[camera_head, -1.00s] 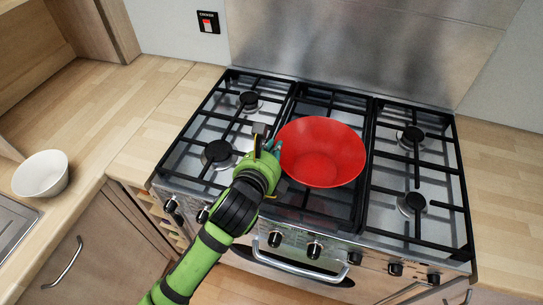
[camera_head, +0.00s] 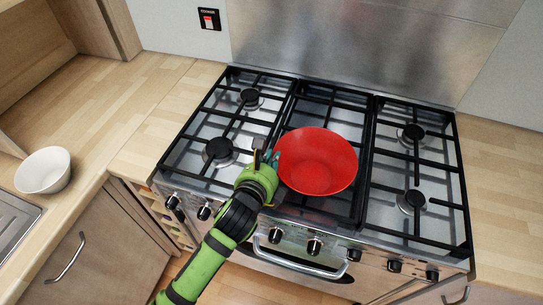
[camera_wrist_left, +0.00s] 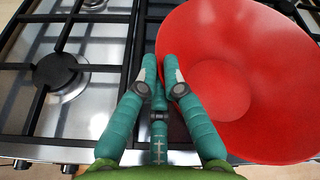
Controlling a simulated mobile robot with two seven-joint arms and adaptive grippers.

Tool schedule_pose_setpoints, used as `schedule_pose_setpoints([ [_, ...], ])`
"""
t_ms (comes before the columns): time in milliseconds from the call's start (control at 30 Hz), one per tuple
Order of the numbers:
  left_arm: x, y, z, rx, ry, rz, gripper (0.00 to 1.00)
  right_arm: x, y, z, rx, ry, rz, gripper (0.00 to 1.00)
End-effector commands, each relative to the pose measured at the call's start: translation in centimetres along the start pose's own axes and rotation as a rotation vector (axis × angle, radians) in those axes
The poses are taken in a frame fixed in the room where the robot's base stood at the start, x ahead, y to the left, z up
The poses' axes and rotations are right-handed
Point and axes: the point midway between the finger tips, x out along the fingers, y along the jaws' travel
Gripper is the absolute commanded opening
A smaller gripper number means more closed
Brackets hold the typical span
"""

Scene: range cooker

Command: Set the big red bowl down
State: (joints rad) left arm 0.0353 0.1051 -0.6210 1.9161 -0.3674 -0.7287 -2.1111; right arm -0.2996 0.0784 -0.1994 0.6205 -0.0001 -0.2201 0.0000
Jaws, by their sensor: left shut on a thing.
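The big red bowl (camera_head: 318,163) is upright over the middle section of the range cooker (camera_head: 330,218), towards its front. My left gripper (camera_head: 271,157) is shut on the bowl's left rim. In the left wrist view, the teal fingers of the gripper (camera_wrist_left: 163,75) pinch the rim of the bowl (camera_wrist_left: 245,75), which fills the right side. I cannot tell whether the bowl's base touches the grate beneath it. My right gripper is out of view.
Burners with black grates (camera_head: 220,149) lie on both sides of the bowl. Knobs and an oven handle (camera_head: 300,263) line the cooker's front. Wooden counter (camera_head: 120,95) lies to the left, with a white bowl (camera_head: 43,170) near a sink edge.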

Motion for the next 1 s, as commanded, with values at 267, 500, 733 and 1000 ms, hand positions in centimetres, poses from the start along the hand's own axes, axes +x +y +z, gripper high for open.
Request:
schedule_pose_setpoints([
  [267, 0.1, 0.2, -0.3, 0.0, 0.0, 0.0, 0.32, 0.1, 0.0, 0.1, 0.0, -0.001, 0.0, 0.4],
  [500, 0.1, 0.2, -0.3, 0.0, 0.0, -0.001, 0.32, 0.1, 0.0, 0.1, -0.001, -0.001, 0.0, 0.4],
  [733, -0.6, -0.4, 0.6, 0.0, 0.0, -0.001, 0.32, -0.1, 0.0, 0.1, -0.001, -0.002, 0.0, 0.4],
  [1000, -5.9, -0.2, 0.4, 0.002, 0.0, -0.002, 0.32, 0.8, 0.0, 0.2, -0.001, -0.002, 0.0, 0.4],
])
